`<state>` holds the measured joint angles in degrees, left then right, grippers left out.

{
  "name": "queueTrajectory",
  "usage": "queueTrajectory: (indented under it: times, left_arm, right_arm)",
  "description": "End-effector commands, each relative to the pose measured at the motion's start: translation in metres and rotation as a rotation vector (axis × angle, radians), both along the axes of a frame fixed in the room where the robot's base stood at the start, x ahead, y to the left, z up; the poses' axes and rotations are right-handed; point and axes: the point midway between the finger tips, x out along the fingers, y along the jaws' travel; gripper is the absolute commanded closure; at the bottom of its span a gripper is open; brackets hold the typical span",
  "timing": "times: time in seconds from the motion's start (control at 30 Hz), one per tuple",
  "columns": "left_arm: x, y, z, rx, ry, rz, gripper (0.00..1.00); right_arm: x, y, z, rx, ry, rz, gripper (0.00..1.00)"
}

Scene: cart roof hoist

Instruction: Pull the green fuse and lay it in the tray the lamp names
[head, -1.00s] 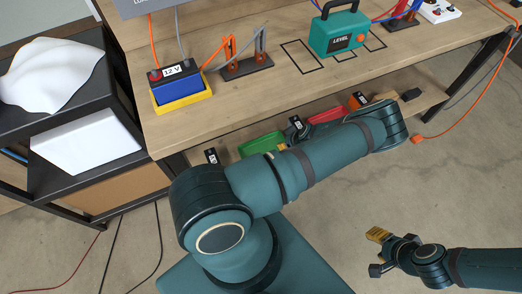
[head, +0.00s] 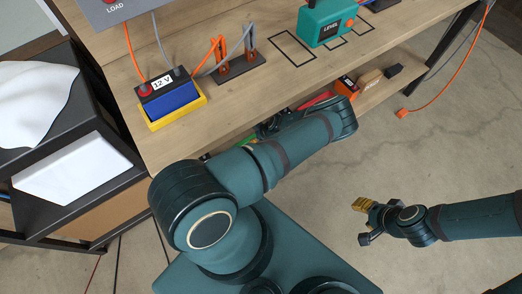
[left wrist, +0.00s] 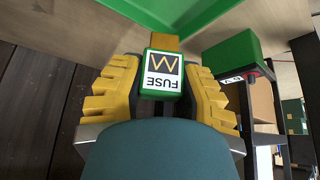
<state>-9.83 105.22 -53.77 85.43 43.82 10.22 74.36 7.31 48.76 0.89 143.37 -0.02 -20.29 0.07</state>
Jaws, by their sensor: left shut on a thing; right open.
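In the left wrist view my left gripper (left wrist: 160,95) has its yellow fingers shut around a green fuse (left wrist: 183,75) with a white "FUSE" label, upside down in the picture. A green tray-like surface (left wrist: 165,14) is close beyond the fuse; I cannot tell whether they touch. In the head view the left gripper and fuse are hidden behind my arm and the bench edge. My right gripper (head: 362,208) is open and empty above the floor. No lamp is visible.
A black cart (head: 75,150) stands at left. An orange cable end (head: 402,113) lies on open floor at right.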

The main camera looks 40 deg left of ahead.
Motion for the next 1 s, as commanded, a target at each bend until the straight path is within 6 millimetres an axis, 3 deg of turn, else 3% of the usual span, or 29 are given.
queueTrajectory:
  times: [0.4,0.73,0.77,0.83,1.0]
  left_arm:
    - [-0.001,0.001,-0.046,0.001,0.002,0.000,1.00]
    - [0.000,0.000,-0.049,0.000,0.000,0.000,1.00]
    - [0.000,0.000,-0.049,0.000,0.000,0.000,0.61]
    - [0.000,0.000,-0.049,0.000,0.000,-0.001,0.38]
    - [0.000,0.000,-0.049,0.000,0.000,-0.001,0.38]
  right_arm:
    - [0.005,-0.001,-0.027,-0.003,-0.013,-0.003,0.53]
    - [0.006,-0.001,-0.028,-0.003,-0.014,-0.003,0.53]
    - [0.006,-0.001,-0.028,-0.003,-0.014,-0.003,0.53]
    - [0.006,-0.001,-0.028,-0.003,-0.014,-0.003,0.53]
    - [0.006,-0.001,-0.028,-0.003,-0.014,-0.003,0.53]
